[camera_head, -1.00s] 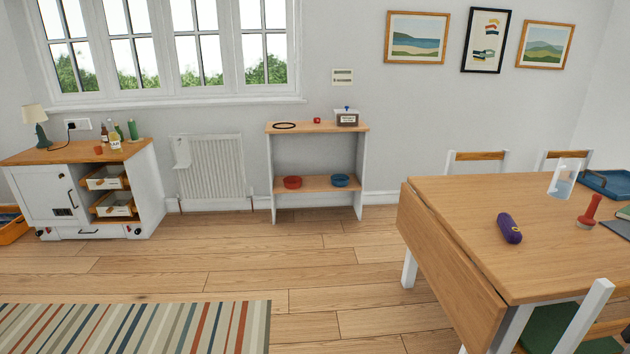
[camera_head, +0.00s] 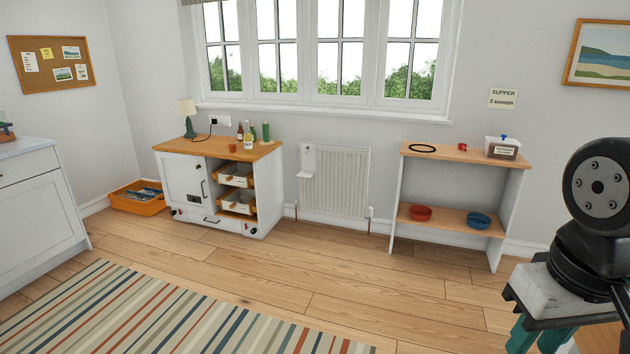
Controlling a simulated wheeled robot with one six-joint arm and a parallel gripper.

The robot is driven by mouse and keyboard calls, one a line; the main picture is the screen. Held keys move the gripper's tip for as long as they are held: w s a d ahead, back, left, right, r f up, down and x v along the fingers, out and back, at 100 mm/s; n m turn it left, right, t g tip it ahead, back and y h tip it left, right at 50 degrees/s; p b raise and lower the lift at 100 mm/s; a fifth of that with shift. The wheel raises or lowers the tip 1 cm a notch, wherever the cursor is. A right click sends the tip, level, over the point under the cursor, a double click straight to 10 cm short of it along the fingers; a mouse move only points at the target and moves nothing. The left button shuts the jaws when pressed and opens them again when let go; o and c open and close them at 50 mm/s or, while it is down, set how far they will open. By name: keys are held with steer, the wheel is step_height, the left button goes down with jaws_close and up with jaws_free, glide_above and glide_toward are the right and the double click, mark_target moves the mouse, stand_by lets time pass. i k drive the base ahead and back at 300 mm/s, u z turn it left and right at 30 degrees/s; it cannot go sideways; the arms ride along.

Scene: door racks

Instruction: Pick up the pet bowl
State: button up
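Two bowls that look like pet bowls stand on the lower shelf of a small white and wood rack against the back wall. The red bowl (camera_head: 421,213) is on the left and the blue bowl (camera_head: 478,220) is on the right. Both are apart from each other and well across the floor from me.
The rack's top (camera_head: 461,153) holds a black ring (camera_head: 422,148), a small red item (camera_head: 462,147) and a labelled container (camera_head: 502,147). A wooden-topped cabinet (camera_head: 190,176) stands left of the radiator (camera_head: 337,183). Bare floor (camera_head: 330,275) lies before the rack; a striped rug (camera_head: 150,315) is at left.

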mark_target(419, 213)
steer(key=u, duration=0.4)
steer(key=i, duration=2.35)
steer(key=z, duration=0.35)
steer(key=i, duration=1.4)
steer(key=z, duration=1.65)
steer(key=i, duration=0.95)
steer(key=z, duration=0.75)
